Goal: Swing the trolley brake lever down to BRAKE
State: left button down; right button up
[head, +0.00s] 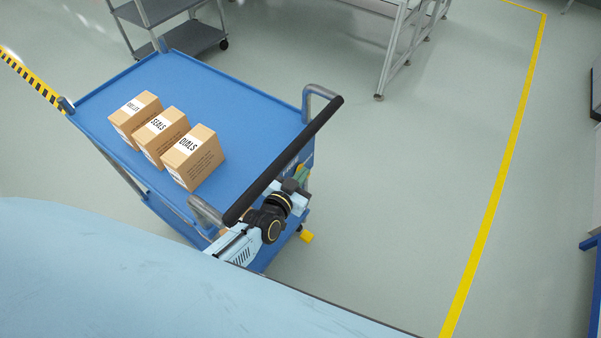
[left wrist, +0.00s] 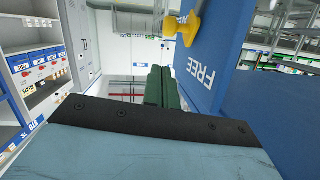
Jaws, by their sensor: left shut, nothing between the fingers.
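The blue trolley (head: 245,100) stands at the left of the head view with its black push handle (head: 290,155) toward me. My left gripper (head: 302,174) is partly hidden by its own wrist, beyond the handle at the trolley's right end. In the left wrist view, its dark green fingers (left wrist: 158,88) are shut and empty. The yellow lever knob (left wrist: 183,27) shows above and right of the fingertips, apart from them in the picture. It sits by a blue panel (left wrist: 225,45) with the word FREE (left wrist: 201,73). No BRAKE mark is visible. My right gripper is not in view.
Three cartons stand on the trolley top, one marked DIALS (head: 197,160). A yellow part (head: 307,236) shows low beside the trolley. A grey shelf cart (head: 185,35) and a metal frame (head: 395,50) stand behind. The floor (head: 420,180) to the right is clear.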

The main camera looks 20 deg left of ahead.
pick_arm(q)
jog(key=p+v, duration=0.1)
jog(key=v, duration=0.9)
jog(key=shift+r+p, duration=0.4)
jog(key=shift+r, duration=0.05)
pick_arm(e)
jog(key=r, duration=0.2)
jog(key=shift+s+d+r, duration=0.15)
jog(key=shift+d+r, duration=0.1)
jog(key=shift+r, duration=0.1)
